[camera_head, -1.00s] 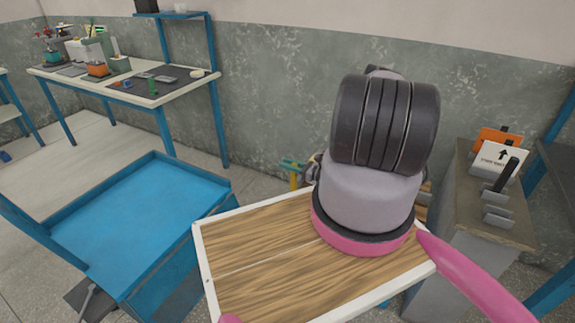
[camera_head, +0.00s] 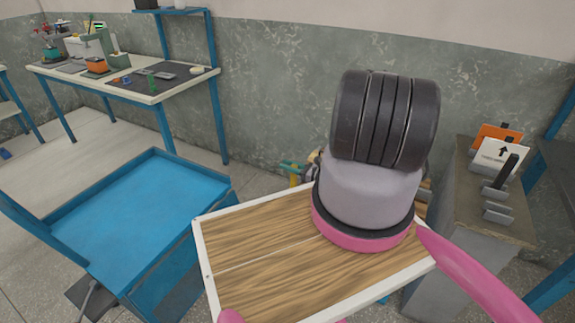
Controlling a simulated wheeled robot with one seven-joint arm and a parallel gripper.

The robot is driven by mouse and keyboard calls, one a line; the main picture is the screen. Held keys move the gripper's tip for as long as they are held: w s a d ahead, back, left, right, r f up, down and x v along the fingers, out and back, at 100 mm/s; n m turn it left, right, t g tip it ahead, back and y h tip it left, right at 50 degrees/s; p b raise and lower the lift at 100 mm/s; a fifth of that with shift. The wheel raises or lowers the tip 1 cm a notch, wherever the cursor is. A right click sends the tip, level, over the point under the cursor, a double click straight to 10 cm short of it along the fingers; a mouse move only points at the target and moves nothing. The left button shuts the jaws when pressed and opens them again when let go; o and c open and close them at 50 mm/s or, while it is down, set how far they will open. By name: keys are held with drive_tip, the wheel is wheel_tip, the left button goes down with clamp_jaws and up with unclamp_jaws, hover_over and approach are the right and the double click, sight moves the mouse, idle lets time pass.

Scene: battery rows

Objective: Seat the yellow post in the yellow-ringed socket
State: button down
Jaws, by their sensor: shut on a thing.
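My gripper is out of sight, hidden behind my own large grey and black arm links in the middle of the view. I cannot make out the yellow-ringed socket. A small yellow upright piece (camera_head: 294,181) with a teal bar at its top shows just left of my arm, beyond the wood-topped surface. I cannot tell whether it is the yellow post. What lies directly behind my arm is hidden.
A wood-topped surface with a white rim (camera_head: 204,262) lies below my arm. A blue cart (camera_head: 130,212) stands left. A workbench (camera_head: 157,97) with tools stands at the back left. A grey pedestal (camera_head: 455,225) with upright plates and an arrow sign (camera_head: 500,155) stands right.

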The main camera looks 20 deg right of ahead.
drive_tip(key=shift+f, duration=1.3)
drive_tip(key=c, duration=0.6)
unclamp_jaws()
drive_tip(key=v, duration=1)
drive_tip(key=shift+s+d, duration=0.25)
drive_tip(key=shift+s, duration=0.1)
